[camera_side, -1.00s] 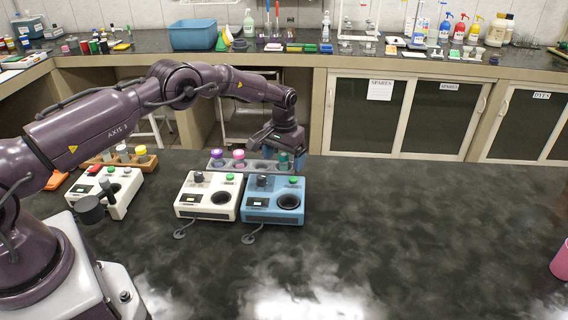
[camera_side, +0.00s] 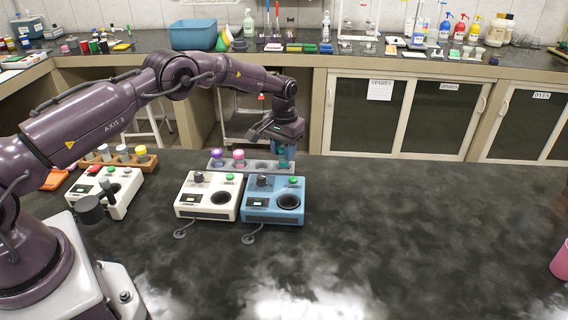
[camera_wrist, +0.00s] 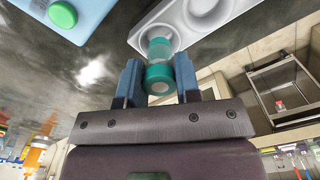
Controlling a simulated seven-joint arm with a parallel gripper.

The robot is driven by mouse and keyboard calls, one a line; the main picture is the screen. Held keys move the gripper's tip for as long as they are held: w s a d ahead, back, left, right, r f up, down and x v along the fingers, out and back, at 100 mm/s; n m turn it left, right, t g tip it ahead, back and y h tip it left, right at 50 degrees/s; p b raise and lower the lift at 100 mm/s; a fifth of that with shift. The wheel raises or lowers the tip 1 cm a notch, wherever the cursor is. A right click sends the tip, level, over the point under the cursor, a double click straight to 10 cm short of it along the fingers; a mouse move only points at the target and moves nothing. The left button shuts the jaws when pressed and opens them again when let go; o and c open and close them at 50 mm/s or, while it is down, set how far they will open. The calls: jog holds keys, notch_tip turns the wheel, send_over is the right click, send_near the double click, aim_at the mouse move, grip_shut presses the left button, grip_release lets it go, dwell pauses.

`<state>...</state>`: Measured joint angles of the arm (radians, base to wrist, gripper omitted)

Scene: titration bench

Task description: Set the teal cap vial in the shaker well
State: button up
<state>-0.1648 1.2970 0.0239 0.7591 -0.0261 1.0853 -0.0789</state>
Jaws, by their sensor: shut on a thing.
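The teal cap vial (camera_wrist: 159,72) has a clear body with teal at its far end. My gripper (camera_wrist: 158,84) is shut on it, with one blue finger on each side of the cap. In the side view my gripper (camera_side: 283,152) is at the right end of the grey rack (camera_side: 215,165), behind the blue device. The vial's lower end overlaps an end well of the rack; I cannot tell whether it is clear of it. The blue device (camera_side: 262,214) and a white device (camera_side: 190,212) each have a round dark well. No label tells which is the shaker.
A purple cap vial (camera_side: 217,158) and a pink cap vial (camera_side: 238,157) stand in the rack close to my gripper. Another white device (camera_side: 118,205) and a wooden rack (camera_side: 140,160) of vials are at left.

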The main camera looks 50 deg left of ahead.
jog(key=shift+r, duration=2.6)
jog(key=shift+w+d+r, duration=0.1)
jog(key=shift+d+r, duration=0.05)
jog(key=shift+d, duration=0.15)
jog(key=s+d+r+m, duration=0.1)
jog(key=s+d+r, duration=0.15)
jog(key=d, duration=0.35)
jog(key=s+d+r+m, duration=0.1)
jog(key=s+d, duration=0.3)
jog(key=d, duration=0.1)
jog(key=shift+m, duration=0.3)
jog(key=shift+s+d+f, duration=0.15)
jog(key=shift+s+f, duration=0.35)
jog(key=shift+f, duration=0.6)
jog(key=shift+s+d+f, duration=0.2)
jog(key=shift+s+f, duration=0.3)
jog(key=shift+f, duration=0.55)
jog(key=shift+s+d+f, duration=0.15)
jog(key=shift+s+f, duration=0.35)
jog(key=shift+f, duration=0.6)
